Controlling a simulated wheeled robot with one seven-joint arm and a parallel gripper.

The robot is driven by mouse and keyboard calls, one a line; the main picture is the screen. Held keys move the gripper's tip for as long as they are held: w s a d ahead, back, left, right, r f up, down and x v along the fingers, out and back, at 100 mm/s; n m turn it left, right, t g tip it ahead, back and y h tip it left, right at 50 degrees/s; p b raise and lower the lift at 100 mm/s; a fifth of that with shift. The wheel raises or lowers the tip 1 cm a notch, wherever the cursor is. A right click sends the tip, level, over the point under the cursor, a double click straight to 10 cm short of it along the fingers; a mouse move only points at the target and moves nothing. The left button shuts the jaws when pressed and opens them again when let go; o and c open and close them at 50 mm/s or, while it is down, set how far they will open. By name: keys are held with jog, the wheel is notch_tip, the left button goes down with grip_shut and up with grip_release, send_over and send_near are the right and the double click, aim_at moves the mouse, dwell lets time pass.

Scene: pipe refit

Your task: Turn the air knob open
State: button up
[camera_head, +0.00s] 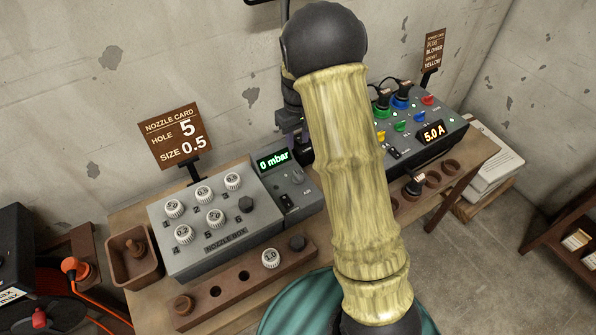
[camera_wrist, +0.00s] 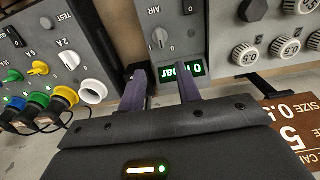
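The air knob (camera_wrist: 160,38) is a small grey dial on the grey nozzle box panel, under the label AIR in the wrist view. It also shows in the head view (camera_head: 297,176), right of the green display (camera_head: 273,161) reading 0 mbar. My gripper (camera_wrist: 161,73) is open, with its two purple fingers apart and nothing between them. The fingers point toward the panel around the display, and the knob lies beyond the fingertips, apart from them. In the head view my arm hides most of the gripper.
The nozzle box (camera_head: 214,240) carries several numbered white caps and a dark hex plug. A second control box (camera_head: 455,133) with coloured plugs reads 5.0 A on the right. The nozzle card (camera_head: 174,136) stands behind the box. A wooden rack (camera_head: 245,278) lies in front.

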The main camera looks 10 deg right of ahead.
aim_at(298, 175)
notch_tip(298, 175, down, 16)
jog(key=p, duration=0.3)
jog(key=shift+r, duration=0.25)
grip_shut()
